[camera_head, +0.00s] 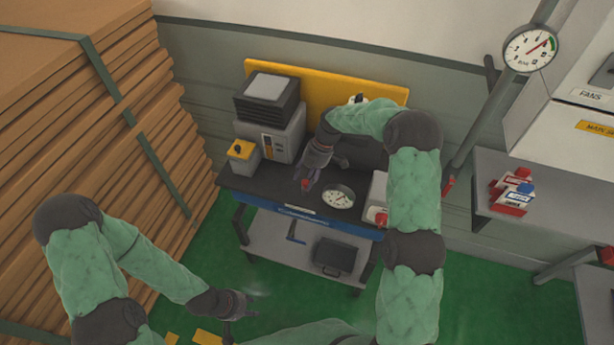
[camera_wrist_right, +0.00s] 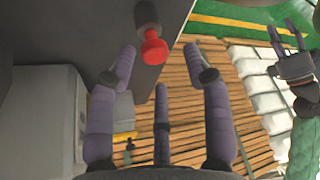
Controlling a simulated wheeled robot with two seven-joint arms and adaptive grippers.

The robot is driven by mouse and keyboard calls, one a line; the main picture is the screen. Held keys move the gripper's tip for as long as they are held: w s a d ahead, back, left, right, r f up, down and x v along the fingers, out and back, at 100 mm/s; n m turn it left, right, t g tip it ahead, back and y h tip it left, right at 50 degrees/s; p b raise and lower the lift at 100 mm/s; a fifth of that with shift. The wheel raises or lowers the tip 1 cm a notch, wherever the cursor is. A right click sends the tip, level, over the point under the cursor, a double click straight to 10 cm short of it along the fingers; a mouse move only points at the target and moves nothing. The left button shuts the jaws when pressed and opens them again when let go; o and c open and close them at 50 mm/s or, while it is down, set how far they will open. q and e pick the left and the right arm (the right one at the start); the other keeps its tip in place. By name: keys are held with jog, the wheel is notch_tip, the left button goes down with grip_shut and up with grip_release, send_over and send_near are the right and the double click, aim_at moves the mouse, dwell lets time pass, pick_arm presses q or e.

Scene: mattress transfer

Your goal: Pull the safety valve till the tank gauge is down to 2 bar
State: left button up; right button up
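A red knob (camera_wrist_right: 154,46) on a dark stem stands out from a dark surface in the right wrist view. My right gripper (camera_wrist_right: 158,62) is open, its two outer fingers spread on either side of the knob, with no visible contact. In the head view, my right gripper (camera_head: 307,178) is over the bench, with a small red spot at its tip. A round white gauge (camera_head: 338,196) sits on the bench just right of it; its reading is too small to tell. My left gripper (camera_head: 232,305) is low in front of the bench; its fingers are unclear there, but look apart and empty in the wrist view (camera_wrist_right: 287,45).
A dial marked BAR (camera_head: 530,48) hangs on a pipe at upper right, its needle toward the green band. A grey machine (camera_head: 272,130) and yellow-topped box (camera_head: 243,153) stand on the bench (camera_head: 250,188). Stacked boards (camera_head: 90,110) fill the left. Green floor is free in front.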

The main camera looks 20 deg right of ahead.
jog(key=shift+d, duration=0.1)
jog(key=v, duration=1.2)
dwell(0.4)
